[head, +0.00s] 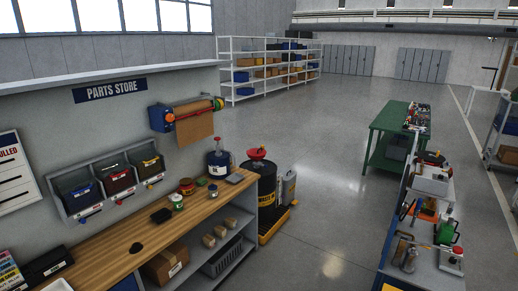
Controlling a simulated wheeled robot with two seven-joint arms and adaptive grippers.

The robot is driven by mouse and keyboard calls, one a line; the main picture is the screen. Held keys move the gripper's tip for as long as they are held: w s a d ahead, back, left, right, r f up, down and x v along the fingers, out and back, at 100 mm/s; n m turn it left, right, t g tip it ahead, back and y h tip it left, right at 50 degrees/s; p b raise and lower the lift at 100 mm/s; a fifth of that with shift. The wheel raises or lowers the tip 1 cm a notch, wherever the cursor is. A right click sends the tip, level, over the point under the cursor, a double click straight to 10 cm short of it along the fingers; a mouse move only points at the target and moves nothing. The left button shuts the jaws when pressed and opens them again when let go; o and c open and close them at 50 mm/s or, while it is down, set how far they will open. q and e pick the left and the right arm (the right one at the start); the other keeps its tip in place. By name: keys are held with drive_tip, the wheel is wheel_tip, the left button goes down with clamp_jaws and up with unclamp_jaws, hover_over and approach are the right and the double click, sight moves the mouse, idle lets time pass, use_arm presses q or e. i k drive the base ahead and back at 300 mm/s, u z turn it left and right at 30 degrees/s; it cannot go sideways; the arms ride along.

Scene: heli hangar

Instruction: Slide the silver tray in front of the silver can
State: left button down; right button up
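No gripper of mine shows in the head view. I cannot say for sure which things are the silver tray and the silver can. A small flat grey piece (235,178) lies at the far right end of the wooden workbench top (130,240). A shallow light-grey tray (431,183) sits on the upper shelf of the cart at the right. A greyish can-like container (409,258) stands on the lower level of that cart.
A black drum (264,188) stands past the bench end. A green table (390,135) is behind the cart. The floor (310,225) between bench and cart is clear.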

sight(234, 179)
drive_tip(key=z, duration=0.05)
drive_tip(key=i, duration=1.3)
drive_tip(key=u, duration=0.05)
